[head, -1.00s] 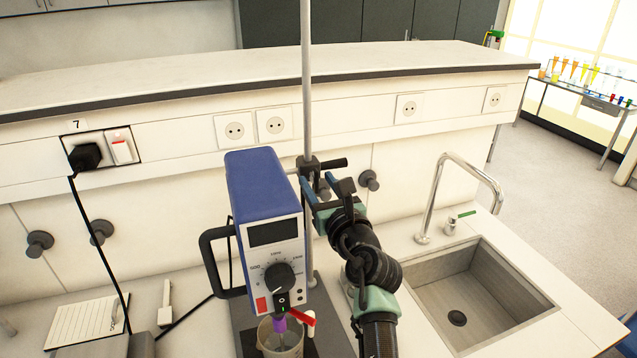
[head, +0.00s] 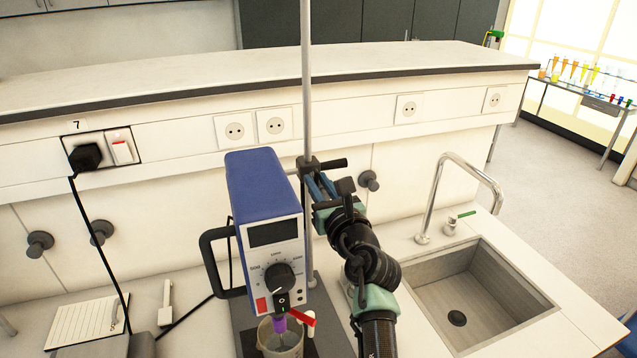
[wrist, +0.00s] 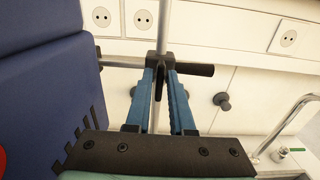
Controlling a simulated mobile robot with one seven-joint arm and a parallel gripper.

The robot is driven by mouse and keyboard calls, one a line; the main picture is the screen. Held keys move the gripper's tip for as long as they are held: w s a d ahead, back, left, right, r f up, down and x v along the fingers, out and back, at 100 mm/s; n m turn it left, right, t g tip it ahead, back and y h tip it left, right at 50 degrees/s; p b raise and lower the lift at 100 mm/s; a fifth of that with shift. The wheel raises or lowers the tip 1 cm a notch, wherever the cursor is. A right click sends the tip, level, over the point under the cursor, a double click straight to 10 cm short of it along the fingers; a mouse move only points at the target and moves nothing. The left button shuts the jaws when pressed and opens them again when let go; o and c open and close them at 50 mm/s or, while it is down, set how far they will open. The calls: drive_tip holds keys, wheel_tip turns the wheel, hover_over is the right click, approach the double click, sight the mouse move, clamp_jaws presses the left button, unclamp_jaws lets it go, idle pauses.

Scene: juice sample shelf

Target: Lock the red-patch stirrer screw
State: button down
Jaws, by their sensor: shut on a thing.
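The stirrer (head: 262,185) is a blue box with a pale dial panel; a red patch (head: 262,304) is at the panel's lower left. It hangs beside an upright metal rod (head: 306,80). A black clamp (head: 309,164) sits on the rod, with a black bar (wrist: 195,69) pointing right. My gripper (head: 315,180) is at the clamp's near side. In the wrist view its blue fingers (wrist: 162,78) reach the clamp and are shut on a small dark piece (wrist: 159,86), apparently the clamp screw.
A beaker (head: 281,338) stands under the stirrer, with a red lever (head: 302,318) near it. A sink (head: 480,292) with a tall tap (head: 440,190) is at right. A notepad (head: 85,322) lies at left. Wall knobs (head: 369,181) are behind the clamp.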

drive_tip(key=shift+r+m+p, duration=0.1)
drive_tip(key=shift+m+p, duration=0.2)
drive_tip(key=shift+p, duration=0.1)
drive_tip(key=m+p, duration=0.2)
drive_tip(key=p, duration=0.1)
drive_tip(key=shift+r+m, duration=0.1)
drive_tip(key=shift+m, duration=0.3)
drive_tip(key=m+p, duration=0.2)
drive_tip(key=m, duration=0.1)
drive_tip(key=m+p, duration=0.2)
drive_tip(key=m, duration=0.1)
drive_tip(key=m+p, duration=0.2)
drive_tip(key=m, duration=0.2)
drive_tip(key=shift+d+f, duration=0.2)
drive_tip(key=shift+f, duration=0.1)
drive_tip(key=m+p, duration=0.1)
drive_tip(key=m, duration=0.3)
drive_tip(key=shift+f+p, duration=0.15)
drive_tip(key=shift+p, duration=0.2)
drive_tip(key=shift+m, duration=0.3)
drive_tip(key=c, duration=0.8)
unclamp_jaws()
drive_tip(key=shift+o, duration=0.2)
